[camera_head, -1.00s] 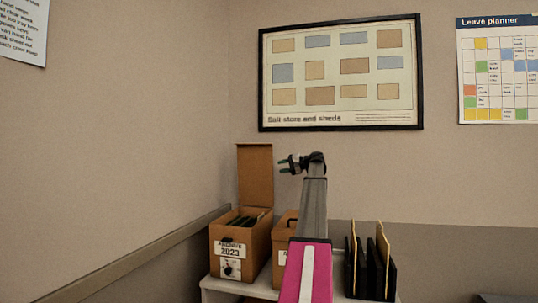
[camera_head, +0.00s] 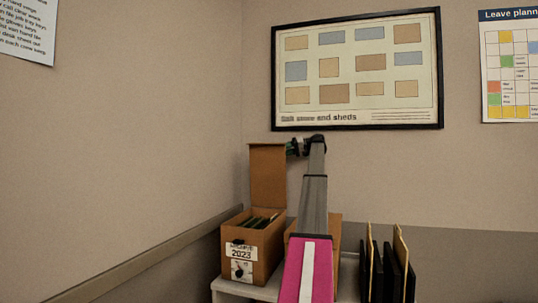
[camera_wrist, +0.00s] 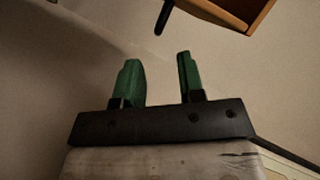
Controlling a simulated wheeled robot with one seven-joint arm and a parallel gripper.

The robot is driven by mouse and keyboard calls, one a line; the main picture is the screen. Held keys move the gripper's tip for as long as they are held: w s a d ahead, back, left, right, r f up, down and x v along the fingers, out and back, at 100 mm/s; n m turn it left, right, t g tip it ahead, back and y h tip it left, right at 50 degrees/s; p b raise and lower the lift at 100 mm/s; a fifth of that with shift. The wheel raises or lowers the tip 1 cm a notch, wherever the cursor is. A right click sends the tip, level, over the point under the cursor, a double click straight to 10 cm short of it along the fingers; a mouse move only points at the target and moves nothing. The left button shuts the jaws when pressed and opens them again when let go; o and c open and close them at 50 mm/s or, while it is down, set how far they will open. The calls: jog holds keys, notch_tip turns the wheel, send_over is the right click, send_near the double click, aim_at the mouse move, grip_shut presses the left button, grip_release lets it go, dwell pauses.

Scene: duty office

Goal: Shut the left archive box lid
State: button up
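The left archive box (camera_head: 234,269), brown and labelled 2023, stands on a pale surface with dark-edged files inside. Its lid (camera_head: 268,175) stands upright at the back, open. My gripper (camera_head: 291,147) is at the upper right edge of the lid, with green fingertips pointing left. Part of the tips may be behind the lid; I cannot tell whether they touch it. In the wrist view the two green fingers (camera_wrist: 158,80) are apart with nothing between them. A brown box-like corner (camera_wrist: 262,14) shows at the upper right there.
A second brown box (camera_head: 335,232) stands right of the first, mostly hidden by my arm. Black file holders (camera_head: 386,272) stand further right. Walls close in behind and to the left, with a rail (camera_head: 150,262) along the left wall. A framed poster (camera_head: 357,70) hangs above.

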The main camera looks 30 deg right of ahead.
aim_at(273, 152)
jog(key=shift+x, duration=3.9)
grip_shut()
